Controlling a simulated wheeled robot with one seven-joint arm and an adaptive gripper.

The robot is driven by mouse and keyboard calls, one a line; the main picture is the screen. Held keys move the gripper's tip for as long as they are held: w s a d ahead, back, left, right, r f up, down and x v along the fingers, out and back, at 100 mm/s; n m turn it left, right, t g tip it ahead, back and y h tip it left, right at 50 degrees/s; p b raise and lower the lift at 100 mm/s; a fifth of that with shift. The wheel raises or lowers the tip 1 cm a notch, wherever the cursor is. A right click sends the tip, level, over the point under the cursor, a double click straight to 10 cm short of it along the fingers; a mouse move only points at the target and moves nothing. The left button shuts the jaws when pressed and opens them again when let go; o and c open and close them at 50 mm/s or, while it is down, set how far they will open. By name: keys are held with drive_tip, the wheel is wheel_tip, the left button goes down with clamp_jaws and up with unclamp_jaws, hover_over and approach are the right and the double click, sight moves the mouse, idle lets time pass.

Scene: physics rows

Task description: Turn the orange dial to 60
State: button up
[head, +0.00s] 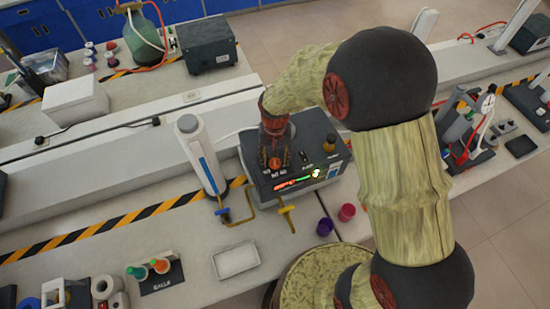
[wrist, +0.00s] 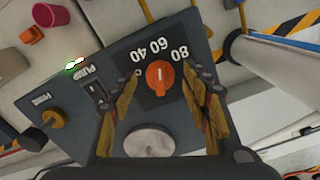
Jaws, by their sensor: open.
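The orange dial (wrist: 160,78) sits on the dark front panel of a box (wrist: 65,90). It has a white mark that runs nearly up and down in the wrist view, close to the printed numbers 60, 40 and 80. Which end of the mark is the pointer I cannot tell. My gripper (wrist: 163,84) is open, with one wooden-looking finger on each side of the dial. Gaps show between the fingers and the dial, so it is not gripped. In the head view my gripper (head: 275,138) is over the box (head: 320,155), and the orange dial (head: 275,163) shows just below it.
A white cylinder (head: 198,155) stands left of the box. Purple (head: 325,227) and pink (head: 347,212) cups stand in front.

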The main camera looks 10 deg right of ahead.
sight(275, 160)
wheel_tip(275, 160, up, 12)
idle(0.6)
idle(0.5)
